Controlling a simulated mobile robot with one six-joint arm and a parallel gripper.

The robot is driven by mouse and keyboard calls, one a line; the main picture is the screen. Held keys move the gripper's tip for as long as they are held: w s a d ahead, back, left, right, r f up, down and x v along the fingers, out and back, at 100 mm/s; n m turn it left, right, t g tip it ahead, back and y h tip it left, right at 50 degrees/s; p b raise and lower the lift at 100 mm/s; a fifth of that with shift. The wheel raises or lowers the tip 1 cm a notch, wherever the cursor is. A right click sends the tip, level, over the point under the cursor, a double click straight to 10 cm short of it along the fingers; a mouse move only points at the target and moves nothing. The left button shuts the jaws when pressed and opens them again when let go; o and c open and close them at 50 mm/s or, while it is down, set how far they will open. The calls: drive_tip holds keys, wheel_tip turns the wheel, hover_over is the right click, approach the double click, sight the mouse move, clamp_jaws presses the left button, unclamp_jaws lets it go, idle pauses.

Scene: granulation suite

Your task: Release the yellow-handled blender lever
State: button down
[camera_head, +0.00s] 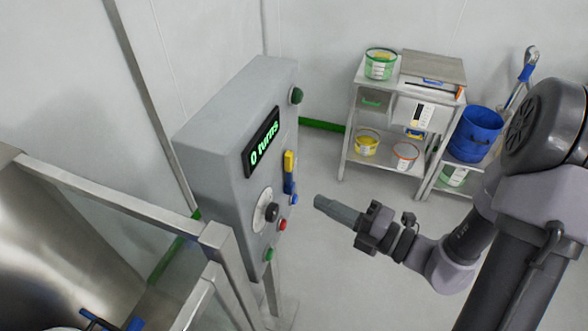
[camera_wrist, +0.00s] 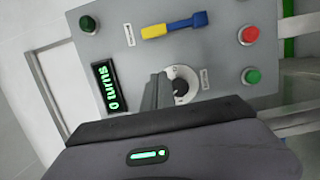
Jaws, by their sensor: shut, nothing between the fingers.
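The yellow-handled lever (camera_head: 289,162) is on the front of the grey control panel (camera_head: 215,130), with its yellow end up and a blue part (camera_head: 289,184) below it. In the wrist view the lever's yellow handle (camera_wrist: 154,31) points left, and its blue part (camera_wrist: 186,22) lies to the right. My gripper (camera_head: 319,203) is shut and empty. It stands apart from the panel, to the right of the lever and a little lower in the head view. In the wrist view the fingers (camera_wrist: 157,92) appear below the lever, beside the black knob.
A metal guard rail (camera_head: 110,193) stands at left. A shelf cart (camera_head: 345,165) with tubs stands behind. Floor between is clear.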

sight(291, 159)
drive_tip(key=b+x, duration=0.1)
drive_tip(key=x, duration=0.9)
drive_tip(key=shift+b, duration=0.3)
drive_tip(key=shift+w+d+b, duration=0.1)
drive_tip(key=shift+w+d, duration=0.15)
drive_tip(key=shift+w, duration=0.4)
drive_tip(key=shift+w+d+b, duration=0.15)
drive_tip(key=shift+w+d, duration=0.05)
drive_tip(key=shift+w, duration=0.4)
drive_tip(key=shift+w+d+b, duration=0.1)
drive_tip(key=shift+w+d, duration=0.15)
drive_tip(key=shift+w, duration=0.4)
